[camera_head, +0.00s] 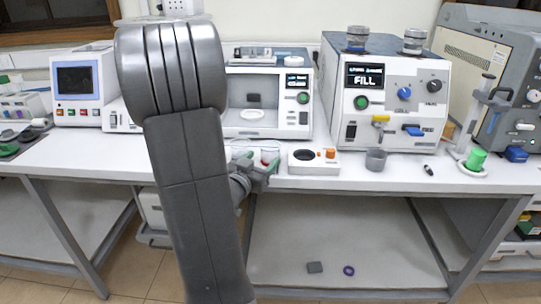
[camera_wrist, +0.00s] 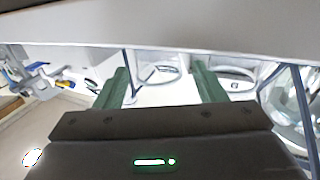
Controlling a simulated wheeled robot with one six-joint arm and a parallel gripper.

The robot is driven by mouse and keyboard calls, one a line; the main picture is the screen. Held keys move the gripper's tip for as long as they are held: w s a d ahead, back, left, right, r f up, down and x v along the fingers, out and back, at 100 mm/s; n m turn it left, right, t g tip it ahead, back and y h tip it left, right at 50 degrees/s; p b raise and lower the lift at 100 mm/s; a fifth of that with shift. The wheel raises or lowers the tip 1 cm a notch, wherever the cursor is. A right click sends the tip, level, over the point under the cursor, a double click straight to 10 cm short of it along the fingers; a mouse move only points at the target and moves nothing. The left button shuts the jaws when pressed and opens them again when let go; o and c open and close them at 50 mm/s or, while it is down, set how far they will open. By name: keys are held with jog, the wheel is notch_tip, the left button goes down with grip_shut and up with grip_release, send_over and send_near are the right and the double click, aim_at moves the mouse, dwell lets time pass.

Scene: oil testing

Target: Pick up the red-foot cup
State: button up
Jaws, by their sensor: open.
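A small red patch (camera_head: 266,157), probably the foot of the red-foot cup, shows at the front of the white table, just beside my gripper (camera_head: 257,163). The cup's clear body is hard to make out. In the wrist view my gripper (camera_wrist: 161,72) is open, its two green fingers spread apart. A clear rounded outline (camera_wrist: 158,75) lies between the fingers, and another clear outline (camera_wrist: 236,80) lies by the right finger. No red shows there, so I cannot tell which is the red-foot cup. Nothing appears to be gripped.
A white device with a dark round plate (camera_head: 313,156) stands right of my gripper. A grey cup (camera_head: 376,159) and a green cylinder (camera_head: 475,159) stand farther right. Behind are a white chamber machine (camera_head: 297,119) and the "FILL" machine (camera_head: 402,134). The table's front edge is close.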

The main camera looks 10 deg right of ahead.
aim_at(274, 146)
jog(key=x, duration=0.7)
jog(key=shift+w+d+r+p, duration=0.15)
jog(key=shift+d+r+p, duration=0.15)
jog(key=shift+c, duration=0.2)
jog(key=c, duration=0.7)
